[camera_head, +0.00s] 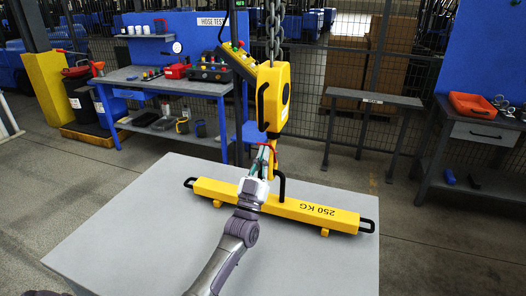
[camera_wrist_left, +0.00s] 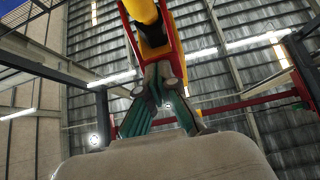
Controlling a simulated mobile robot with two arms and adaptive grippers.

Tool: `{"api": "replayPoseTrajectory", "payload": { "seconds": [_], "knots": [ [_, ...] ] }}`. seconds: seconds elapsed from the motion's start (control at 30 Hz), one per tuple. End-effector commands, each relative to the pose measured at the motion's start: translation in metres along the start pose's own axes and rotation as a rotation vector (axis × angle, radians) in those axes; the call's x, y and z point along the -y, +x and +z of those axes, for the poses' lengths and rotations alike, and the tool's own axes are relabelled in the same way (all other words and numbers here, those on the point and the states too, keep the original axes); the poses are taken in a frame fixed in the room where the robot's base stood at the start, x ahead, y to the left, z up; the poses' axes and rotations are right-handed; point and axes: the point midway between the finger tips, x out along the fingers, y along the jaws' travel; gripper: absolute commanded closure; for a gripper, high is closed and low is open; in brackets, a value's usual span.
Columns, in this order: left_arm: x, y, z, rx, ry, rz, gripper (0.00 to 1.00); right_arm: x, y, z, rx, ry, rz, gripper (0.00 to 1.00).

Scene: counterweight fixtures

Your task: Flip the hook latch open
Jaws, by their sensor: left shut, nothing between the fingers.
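A yellow hoist block (camera_head: 274,98) hangs on a chain over the grey table (camera_head: 110,235). Its yellow hook (camera_head: 275,160) hangs below it, just above the black loop of a yellow 250 KG beam (camera_head: 318,214). A red latch (camera_head: 266,144) is at the hook; in the left wrist view the red latch (camera_wrist_left: 176,42) flanks the yellow hook shank (camera_wrist_left: 141,10). My left gripper (camera_head: 265,152) points up with its fingertips right at the latch. In the left wrist view its green-padded fingers (camera_wrist_left: 162,78) meet at the tips, shut and empty; exact contact with the latch is unclear. My right gripper is out of view.
The beam has black end handles and lies on the table. A blue workbench (camera_head: 160,80) with a control box stands behind left. A dark low bench (camera_head: 374,97) and a side cabinet with an orange case (camera_head: 474,106) stand behind right. The table's front left is clear.

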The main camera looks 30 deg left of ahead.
Motion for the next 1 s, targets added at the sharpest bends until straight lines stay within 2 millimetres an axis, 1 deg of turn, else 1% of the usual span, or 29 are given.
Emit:
{"api": "replayPoseTrajectory", "payload": {
  "seconds": [0.03, 0.1, 0.6, 1.0],
  "knots": [
    [0.000, 0.006, -0.005, 0.001, 0.000, 0.000, 1.00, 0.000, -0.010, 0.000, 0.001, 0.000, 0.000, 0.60],
    [0.000, 0.008, -0.005, -0.001, -0.001, -0.001, 1.00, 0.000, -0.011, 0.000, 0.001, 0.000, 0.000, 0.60],
    [0.000, 0.029, -0.008, -0.004, -0.002, -0.001, 1.00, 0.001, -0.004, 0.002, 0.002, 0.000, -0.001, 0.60],
    [0.000, 0.033, -0.008, -0.002, -0.001, 0.000, 1.00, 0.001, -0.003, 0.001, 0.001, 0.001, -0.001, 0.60]
  ]
}}
